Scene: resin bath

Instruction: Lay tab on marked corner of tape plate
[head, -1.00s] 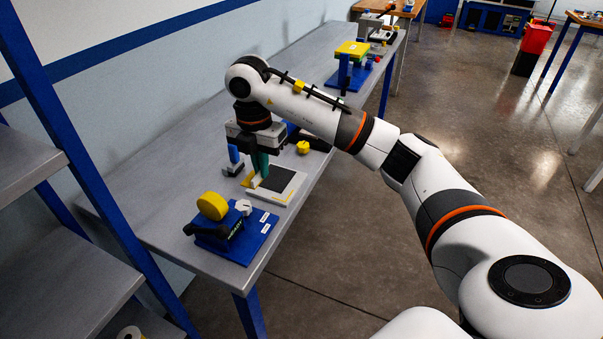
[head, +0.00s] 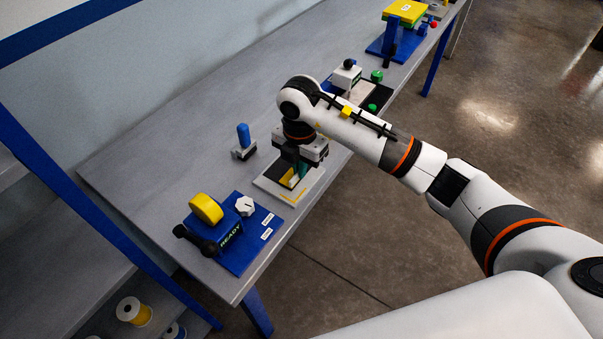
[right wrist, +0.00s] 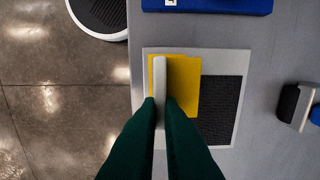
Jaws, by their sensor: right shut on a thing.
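The tape plate (head: 270,188) is a pale flat plate on the bench with a dark square (right wrist: 222,112) and a yellow patch (right wrist: 186,80) at one corner, best seen in the right wrist view. My right gripper (head: 297,172) points down over the plate. In the right wrist view its green fingers (right wrist: 161,101) are shut on a narrow pale tab (right wrist: 160,75). The tab overlaps the yellow patch in that view, near the plate's edge. I cannot tell whether it touches the plate. My left gripper is not in view.
A blue board (head: 238,261) with a yellow disc (head: 206,208), white knob and black handle stands nearby. A blue-handled tool (head: 243,136) stands behind the plate. Other fixtures (head: 404,12) lie farther along the bench. The bench's front edge is close to the plate.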

